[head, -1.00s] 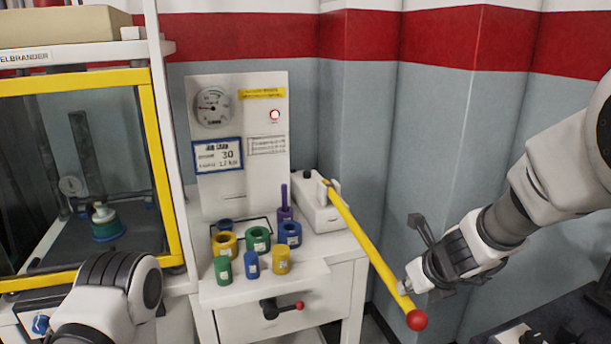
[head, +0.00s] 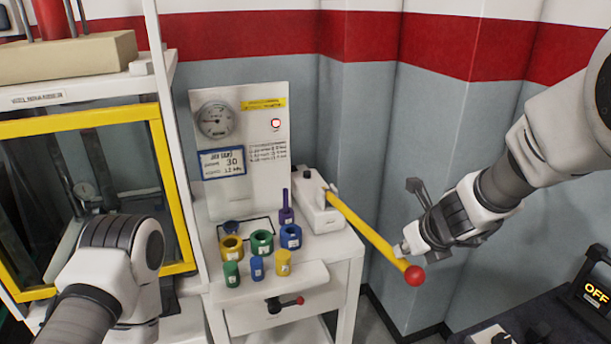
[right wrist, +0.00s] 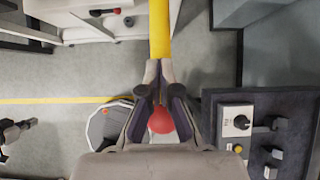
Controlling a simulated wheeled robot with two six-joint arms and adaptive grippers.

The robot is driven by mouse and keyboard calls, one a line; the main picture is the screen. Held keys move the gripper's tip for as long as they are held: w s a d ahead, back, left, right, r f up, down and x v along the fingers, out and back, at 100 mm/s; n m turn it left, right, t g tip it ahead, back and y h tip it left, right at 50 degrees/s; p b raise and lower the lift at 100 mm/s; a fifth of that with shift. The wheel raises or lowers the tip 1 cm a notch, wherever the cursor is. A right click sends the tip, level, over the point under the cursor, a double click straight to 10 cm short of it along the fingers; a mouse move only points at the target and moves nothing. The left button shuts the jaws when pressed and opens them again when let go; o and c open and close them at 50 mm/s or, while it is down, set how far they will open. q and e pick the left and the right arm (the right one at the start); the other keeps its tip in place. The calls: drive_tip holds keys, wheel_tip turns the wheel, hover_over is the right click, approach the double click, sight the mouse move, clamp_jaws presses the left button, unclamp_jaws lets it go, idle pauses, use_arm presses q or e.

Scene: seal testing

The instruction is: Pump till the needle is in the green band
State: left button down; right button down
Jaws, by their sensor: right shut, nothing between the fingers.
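The pressure gauge (head: 215,120) is on the white panel (head: 268,185) at the back of the bench. Its needle and green band are too small to read. The yellow pump lever (head: 368,233) slopes down to the right from the white pump block (head: 318,208) and ends in a red ball (head: 414,275). My right gripper (head: 403,250) is shut with nothing between its fingers, at the lever's outer end. In the right wrist view, its fingertips (right wrist: 159,70) meet over the lever (right wrist: 159,30), and the red ball (right wrist: 160,121) shows between the finger bases. My left gripper is out of view.
Several coloured rings and plugs stand on the bench, such as a green ring (head: 262,242). A yellow-framed cabinet (head: 178,205) is at left. A box marked OFF (head: 592,290) is at right.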

wheel_tip(320, 180, down, 14)
drive_tip(key=b, duration=1.3)
drive_tip(key=shift+r, duration=0.2)
drive_tip(key=shift+s+r, duration=0.1)
drive_tip(key=shift+s, duration=0.05)
